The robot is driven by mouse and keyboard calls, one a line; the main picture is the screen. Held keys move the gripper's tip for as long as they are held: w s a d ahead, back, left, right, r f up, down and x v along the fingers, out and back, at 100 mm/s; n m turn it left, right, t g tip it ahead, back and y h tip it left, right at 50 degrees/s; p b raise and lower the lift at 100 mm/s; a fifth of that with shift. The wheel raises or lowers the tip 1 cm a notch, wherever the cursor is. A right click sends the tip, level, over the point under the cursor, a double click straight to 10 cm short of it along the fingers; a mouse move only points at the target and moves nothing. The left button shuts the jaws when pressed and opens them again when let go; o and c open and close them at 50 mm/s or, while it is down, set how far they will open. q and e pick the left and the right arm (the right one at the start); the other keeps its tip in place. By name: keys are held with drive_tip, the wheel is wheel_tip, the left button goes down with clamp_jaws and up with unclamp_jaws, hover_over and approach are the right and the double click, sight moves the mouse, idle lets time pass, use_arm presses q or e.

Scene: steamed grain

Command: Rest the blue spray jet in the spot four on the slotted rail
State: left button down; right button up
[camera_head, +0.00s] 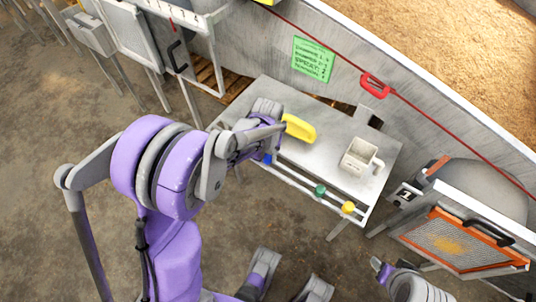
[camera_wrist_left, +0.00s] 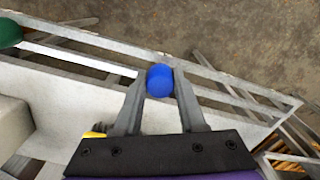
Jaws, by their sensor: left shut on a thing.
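The blue spray jet (camera_wrist_left: 160,80) shows as a round blue head between the fingertips of my left gripper (camera_wrist_left: 159,86), which is shut on it. In the head view the blue jet (camera_head: 267,158) is partly hidden by my left arm. The gripper is over the slotted rail (camera_head: 299,181) along the table's front edge. Whether the jet touches the rail I cannot tell. A green jet (camera_head: 320,190) and a yellow jet (camera_head: 348,207) sit on the rail to the right. My right gripper (camera_head: 378,268) is at the lower right; its jaws are unclear.
The metal table (camera_head: 270,100) holds a yellow scoop (camera_head: 299,128) and a white square container (camera_head: 358,158). A grain-filled trough wall with a green sign (camera_head: 313,59) stands behind. An orange-framed screen (camera_head: 450,240) stands at the right. The floor in front is open.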

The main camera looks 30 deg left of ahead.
use_arm(q)
drive_tip(key=shift+f, duration=0.2)
drive_tip(key=shift+c, duration=2)
unclamp_jaws()
drive_tip(key=shift+r, duration=0.15)
wheel_tip(320, 180, up, 11)
drive_tip(key=p, duration=0.2)
drive_tip(key=shift+f, duration=0.2)
